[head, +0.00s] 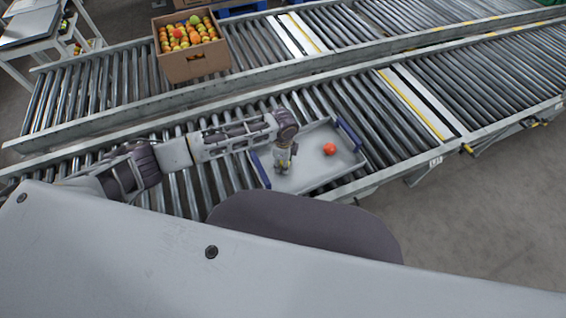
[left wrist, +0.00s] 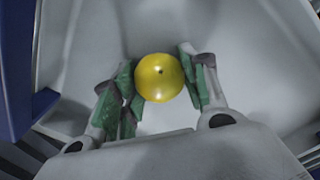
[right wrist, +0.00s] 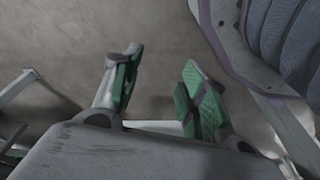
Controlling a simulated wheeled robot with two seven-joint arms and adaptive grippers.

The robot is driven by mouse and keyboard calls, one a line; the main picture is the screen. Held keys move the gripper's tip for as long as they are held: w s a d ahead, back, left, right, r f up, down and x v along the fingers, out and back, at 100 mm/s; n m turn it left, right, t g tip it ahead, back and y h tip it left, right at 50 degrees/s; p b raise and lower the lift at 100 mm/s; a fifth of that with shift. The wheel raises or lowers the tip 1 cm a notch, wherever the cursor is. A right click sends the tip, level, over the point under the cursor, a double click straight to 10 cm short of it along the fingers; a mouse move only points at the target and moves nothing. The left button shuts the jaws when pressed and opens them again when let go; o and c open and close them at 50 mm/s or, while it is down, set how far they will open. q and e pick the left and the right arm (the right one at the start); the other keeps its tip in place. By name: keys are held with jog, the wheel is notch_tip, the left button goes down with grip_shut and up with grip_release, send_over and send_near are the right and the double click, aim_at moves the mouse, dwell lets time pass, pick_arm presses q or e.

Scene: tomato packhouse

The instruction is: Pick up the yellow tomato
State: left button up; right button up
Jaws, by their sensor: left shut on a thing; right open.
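The yellow tomato (left wrist: 160,78) shows in the left wrist view between the green-padded fingers of my left gripper (left wrist: 160,85), which is shut on it. In the head view my left gripper (head: 283,165) points down into the left part of a grey tray (head: 300,183) with blue ends; the yellow tomato is hidden there by the gripper. I cannot tell whether the tomato touches the tray floor. A red-orange tomato (head: 330,149) lies in the right part of the tray. My right gripper (right wrist: 160,95) is open and empty in the right wrist view, above bare floor.
The tray sits on a roller conveyor (head: 340,103). A second conveyor (head: 110,85) runs behind it, with a metal rail between. A cardboard box (head: 196,64) full of mixed tomatoes stands at the back. Grey floor (head: 470,200) is free at the right.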

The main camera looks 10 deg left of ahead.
pick_arm(q)
jog(key=shift+r, duration=0.1)
dwell(0.3)
jog(key=shift+r, duration=0.7)
jog(key=shift+r+p, duration=1.15)
jog(key=shift+r, duration=3.1)
pick_arm(e)
notch_tip(320, 180, down, 6)
jog(key=s+d, duration=0.2)
jog(key=shift+s+d+r, duration=0.15)
jog(key=shift+s+d, duration=0.05)
jog(key=shift+d, duration=0.1)
pick_arm(q)
jog(key=shift+w, duration=0.1)
